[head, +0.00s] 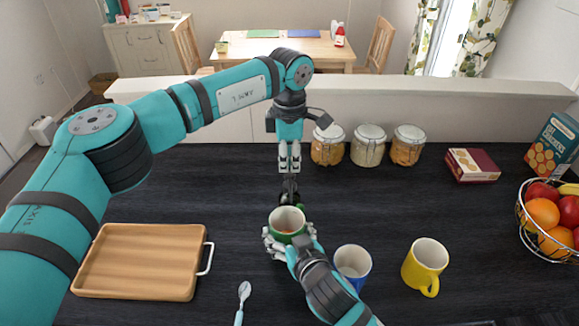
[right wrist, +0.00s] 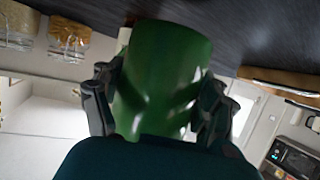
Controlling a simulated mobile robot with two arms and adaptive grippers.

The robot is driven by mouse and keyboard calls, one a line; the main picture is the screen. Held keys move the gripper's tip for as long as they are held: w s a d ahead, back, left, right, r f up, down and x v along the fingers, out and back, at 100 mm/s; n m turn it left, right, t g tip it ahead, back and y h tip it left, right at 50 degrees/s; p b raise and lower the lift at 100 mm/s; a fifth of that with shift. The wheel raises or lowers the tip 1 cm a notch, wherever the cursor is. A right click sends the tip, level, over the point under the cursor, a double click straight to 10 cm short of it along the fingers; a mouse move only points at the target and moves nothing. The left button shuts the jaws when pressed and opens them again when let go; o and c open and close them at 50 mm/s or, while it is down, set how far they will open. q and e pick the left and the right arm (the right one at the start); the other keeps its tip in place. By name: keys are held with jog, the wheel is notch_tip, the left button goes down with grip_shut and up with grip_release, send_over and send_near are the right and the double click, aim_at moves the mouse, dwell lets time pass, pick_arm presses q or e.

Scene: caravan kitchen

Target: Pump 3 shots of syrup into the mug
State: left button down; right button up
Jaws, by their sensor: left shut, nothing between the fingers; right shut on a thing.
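The green mug (head: 274,222) has a white inside with a small reddish-brown patch at the bottom. My right gripper (head: 288,243) is shut on the mug; in the right wrist view the mug (right wrist: 162,75) fills the space between the fingers. A dark pump top (head: 289,188) stands just behind the mug; the rest of its bottle is mostly hidden. My left gripper (head: 289,165) points down, shut and empty, right above the pump top. I cannot tell whether its fingertips touch the pump.
A blue mug (head: 353,264) and a yellow mug (head: 425,264) stand to the right. A wooden tray (head: 140,262) and a spoon (head: 242,300) lie to the left. Several jars (head: 368,147), a box (head: 471,165) and a fruit basket (head: 540,243) are farther back and right.

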pick_arm(q)
jog(key=shift+r, duration=2.1)
dwell(0.6)
jog(key=shift+f, duration=1)
jog(key=shift+f, duration=0.15)
dwell(0.3)
